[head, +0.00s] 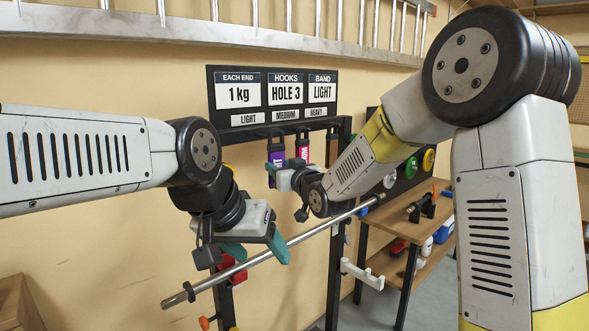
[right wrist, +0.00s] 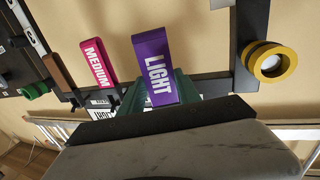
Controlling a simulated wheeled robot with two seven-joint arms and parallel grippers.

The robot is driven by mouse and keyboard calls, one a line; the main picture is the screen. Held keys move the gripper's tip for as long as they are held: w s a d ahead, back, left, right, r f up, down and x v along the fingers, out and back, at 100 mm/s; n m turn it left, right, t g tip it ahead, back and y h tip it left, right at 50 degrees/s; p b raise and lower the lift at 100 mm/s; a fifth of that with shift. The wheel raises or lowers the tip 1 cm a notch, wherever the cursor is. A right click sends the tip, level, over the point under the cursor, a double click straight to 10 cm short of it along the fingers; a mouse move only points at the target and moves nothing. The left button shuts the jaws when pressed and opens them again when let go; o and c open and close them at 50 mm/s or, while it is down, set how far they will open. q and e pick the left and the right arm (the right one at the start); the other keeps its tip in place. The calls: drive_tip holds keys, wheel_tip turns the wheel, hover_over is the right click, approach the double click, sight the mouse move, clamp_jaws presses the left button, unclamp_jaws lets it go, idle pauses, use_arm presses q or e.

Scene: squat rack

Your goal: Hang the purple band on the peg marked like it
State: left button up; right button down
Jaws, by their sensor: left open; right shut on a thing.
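The purple band (head: 277,158), printed LIGHT in the right wrist view (right wrist: 157,68), is upright below the sign board. My right gripper (head: 271,173) is shut on it; its green fingers (right wrist: 160,95) show around the band's lower part in the wrist view. The peg plates read LIGHT (head: 247,119), MEDIUM (head: 285,114) and HEAVY (head: 316,112). The LIGHT peg itself is hard to make out, so I cannot tell whether the band is around it. My left gripper (head: 256,250) is open and empty, lower down in front of the rack, close to the steel bar.
A pink MEDIUM band (head: 302,147) hangs beside the purple one, also in the wrist view (right wrist: 94,64). A brown band (head: 332,152) hangs farther right. The steel bar (head: 300,238) crosses the rack. A yellow ring (right wrist: 271,62) is close by. A wooden bench (head: 385,224) stands at right.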

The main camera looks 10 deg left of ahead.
drive_tip(key=shift+w+a+f, duration=0.1)
drive_tip(key=shift+w+a, duration=0.45)
drive_tip(key=shift+a, duration=0.2)
drive_tip(key=shift+w+a, duration=0.55)
drive_tip(key=shift+a, duration=0.15)
drive_tip(key=shift+w+a+f, duration=0.5)
drive_tip(key=shift+a, duration=0.1)
drive_tip(key=c, duration=0.8)
unclamp_jaws()
drive_tip(key=shift+o, duration=0.2)
drive_tip(key=shift+s+d, duration=0.1)
